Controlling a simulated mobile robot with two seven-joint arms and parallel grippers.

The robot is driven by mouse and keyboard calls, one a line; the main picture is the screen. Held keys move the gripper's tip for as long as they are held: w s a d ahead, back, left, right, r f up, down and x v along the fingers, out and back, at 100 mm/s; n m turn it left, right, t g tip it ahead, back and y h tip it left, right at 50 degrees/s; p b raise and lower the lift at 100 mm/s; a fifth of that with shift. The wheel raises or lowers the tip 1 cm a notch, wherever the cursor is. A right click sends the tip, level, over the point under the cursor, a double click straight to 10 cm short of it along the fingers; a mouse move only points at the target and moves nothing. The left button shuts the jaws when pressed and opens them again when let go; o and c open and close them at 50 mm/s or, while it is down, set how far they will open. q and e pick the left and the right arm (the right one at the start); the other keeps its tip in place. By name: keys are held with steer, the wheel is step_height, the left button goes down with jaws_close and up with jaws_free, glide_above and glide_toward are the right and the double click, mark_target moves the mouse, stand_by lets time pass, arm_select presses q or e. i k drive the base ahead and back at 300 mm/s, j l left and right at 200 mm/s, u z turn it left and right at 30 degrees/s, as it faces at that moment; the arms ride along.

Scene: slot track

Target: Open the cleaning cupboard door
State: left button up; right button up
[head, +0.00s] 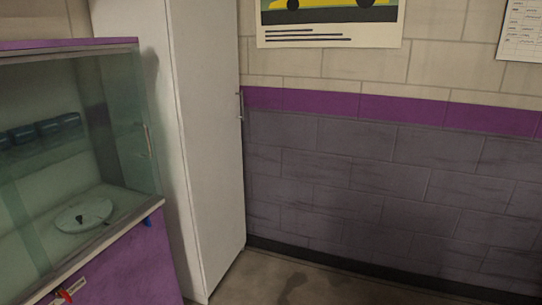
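A tall white cupboard (207,140) stands against the brick wall, left of the middle in the head view. A broad white side panel faces me. A small metal handle (240,106) shows at its right edge, seen nearly edge-on. No open gap shows at the cupboard, but its front is turned too far away to tell how the door stands. I cannot read any label on it. Neither of my grippers is in view.
A purple display case (118,262) with glass panes (127,125) stands left of the cupboard, close to it. A round disc (84,214) lies inside it. A brick wall (390,190) with a poster (330,22) closes the right. Floor (290,285) shows clear below.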

mark_target(203, 36)
steer(key=i, duration=2.4)
steer(key=i+j+z, duration=0.15)
steer(key=i+z, duration=0.35)
steer(key=i, duration=0.15)
